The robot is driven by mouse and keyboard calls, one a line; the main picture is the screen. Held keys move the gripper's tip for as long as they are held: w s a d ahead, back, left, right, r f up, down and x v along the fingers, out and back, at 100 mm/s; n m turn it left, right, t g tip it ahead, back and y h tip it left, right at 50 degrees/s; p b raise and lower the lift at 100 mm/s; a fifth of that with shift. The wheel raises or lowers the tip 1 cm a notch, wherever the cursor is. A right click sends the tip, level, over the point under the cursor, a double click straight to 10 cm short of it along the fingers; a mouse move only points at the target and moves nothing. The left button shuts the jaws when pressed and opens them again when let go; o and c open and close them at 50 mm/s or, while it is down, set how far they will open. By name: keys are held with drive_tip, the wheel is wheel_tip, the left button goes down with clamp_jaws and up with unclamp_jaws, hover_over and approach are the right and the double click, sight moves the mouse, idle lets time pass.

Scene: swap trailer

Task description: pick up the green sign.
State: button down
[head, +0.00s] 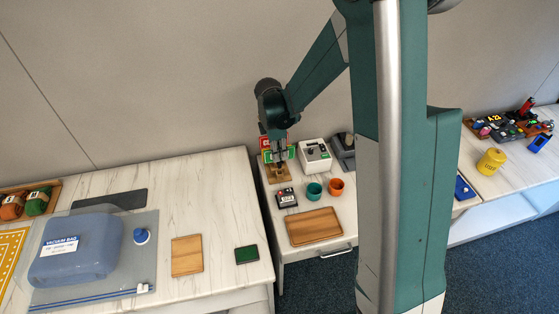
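A green sign (291,151) stands on a small wooden base (279,175) at the back of the small middle table. Only parts of it show, because my gripper (279,160) hangs in front of it. A red sign (264,142) shows just left of my gripper, with more green below it. My gripper points down, at or very close to the signs. The view is too small to tell whether its fingers touch the green sign or are closed.
White-grey devices (315,156) stand right of the signs. In front are a small dark device (286,197), a teal cup (314,191), an orange cup (336,186) and a wooden tray (314,226). A larger table (205,205) stands at left. The wall is close behind.

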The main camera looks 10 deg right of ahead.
drive_tip(key=shift+r, duration=1.9)
